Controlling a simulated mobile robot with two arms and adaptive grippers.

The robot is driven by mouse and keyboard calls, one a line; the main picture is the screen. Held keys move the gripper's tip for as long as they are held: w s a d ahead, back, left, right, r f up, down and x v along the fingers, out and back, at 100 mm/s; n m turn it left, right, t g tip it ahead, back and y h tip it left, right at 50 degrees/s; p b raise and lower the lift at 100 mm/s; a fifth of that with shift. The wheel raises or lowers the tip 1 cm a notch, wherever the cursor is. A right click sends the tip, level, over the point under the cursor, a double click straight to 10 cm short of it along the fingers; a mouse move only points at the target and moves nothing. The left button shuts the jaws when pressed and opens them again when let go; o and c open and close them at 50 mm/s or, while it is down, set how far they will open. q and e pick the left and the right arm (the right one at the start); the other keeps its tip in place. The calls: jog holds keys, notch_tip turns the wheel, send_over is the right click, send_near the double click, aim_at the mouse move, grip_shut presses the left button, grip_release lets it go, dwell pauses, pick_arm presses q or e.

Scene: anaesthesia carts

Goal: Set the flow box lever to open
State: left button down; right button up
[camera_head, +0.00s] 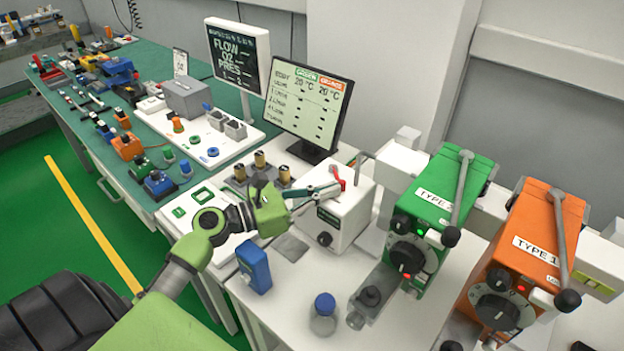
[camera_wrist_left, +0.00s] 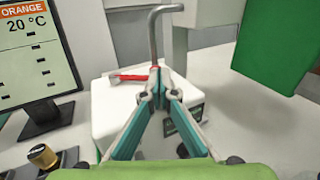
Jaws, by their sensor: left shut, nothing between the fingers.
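The flow box (camera_head: 347,213) is a white box on the white bench, with a dark knob and a green label on its front. It also shows in the left wrist view (camera_wrist_left: 107,110). A red lever (camera_wrist_left: 127,77) lies on its top, pointing sideways to the left in that view; it is small in the head view (camera_head: 337,176). My left gripper (camera_head: 336,187) is shut and empty over the box top. In the left wrist view its fingertips (camera_wrist_left: 160,73) meet just right of the lever; contact is unclear. My right gripper is out of view.
A bent grey pipe (camera_wrist_left: 154,32) rises behind the fingertips. A monitor (camera_head: 308,105) stands behind the box. Green (camera_head: 440,195) and orange (camera_head: 530,250) vaporizers stand to the right. A blue block (camera_head: 254,268) and a blue-capped bottle (camera_head: 324,312) stand in front.

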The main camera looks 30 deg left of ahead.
pick_arm(q)
jog(key=shift+f, duration=0.1)
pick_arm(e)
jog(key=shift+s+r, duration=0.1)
pick_arm(q)
jog(key=shift+d, duration=0.1)
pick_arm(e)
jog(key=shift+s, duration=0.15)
pick_arm(q)
jog(key=shift+s, duration=0.1)
jog(key=v, duration=1.1)
jog(key=shift+s+a, duration=0.25)
jog(key=shift+a, duration=0.1)
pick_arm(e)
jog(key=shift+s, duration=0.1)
